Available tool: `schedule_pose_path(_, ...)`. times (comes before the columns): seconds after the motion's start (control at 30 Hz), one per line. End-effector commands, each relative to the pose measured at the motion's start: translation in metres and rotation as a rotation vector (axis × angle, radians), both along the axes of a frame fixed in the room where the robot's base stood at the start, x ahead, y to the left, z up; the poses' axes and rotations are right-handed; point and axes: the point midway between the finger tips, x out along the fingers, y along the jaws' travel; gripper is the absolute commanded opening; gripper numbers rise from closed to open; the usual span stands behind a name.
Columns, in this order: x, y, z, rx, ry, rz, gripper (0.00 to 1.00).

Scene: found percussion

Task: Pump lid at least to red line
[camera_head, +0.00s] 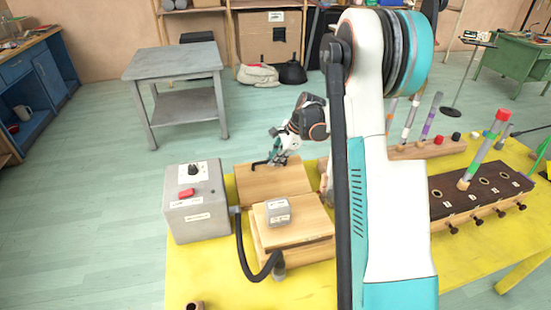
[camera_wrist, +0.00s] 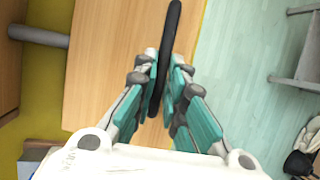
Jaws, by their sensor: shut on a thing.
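A light wooden lid (camera_head: 268,183) lies at the back of the yellow table, left of my arm in the head view; it also fills the left of the wrist view (camera_wrist: 110,55). A thin black handle (camera_wrist: 172,25) extends along its edge in the wrist view, and part of it shows in the head view (camera_head: 259,163). My gripper (camera_head: 278,160) is at the lid's far edge, its teal fingers (camera_wrist: 159,82) shut on the black handle, one on each side. I cannot make out a red line in either view.
A wooden box (camera_head: 300,234) with a grey block (camera_head: 278,212) on top stands in front of the lid. A black hose (camera_head: 243,250) curves beside a grey control box (camera_head: 197,210).

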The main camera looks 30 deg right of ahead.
Motion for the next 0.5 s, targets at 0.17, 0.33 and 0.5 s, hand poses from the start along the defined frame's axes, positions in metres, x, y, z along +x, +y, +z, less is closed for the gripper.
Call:
schedule_pose_path(0.17,-0.0031,0.0012,0.0094,0.000,-0.008,-0.004,0.00)
schedule_pose_path(0.33,-0.0034,0.0013,0.0088,0.000,-0.008,-0.004,0.00)
schedule_pose_path(0.5,-0.0024,0.0009,0.0071,0.000,-0.008,-0.004,0.00)
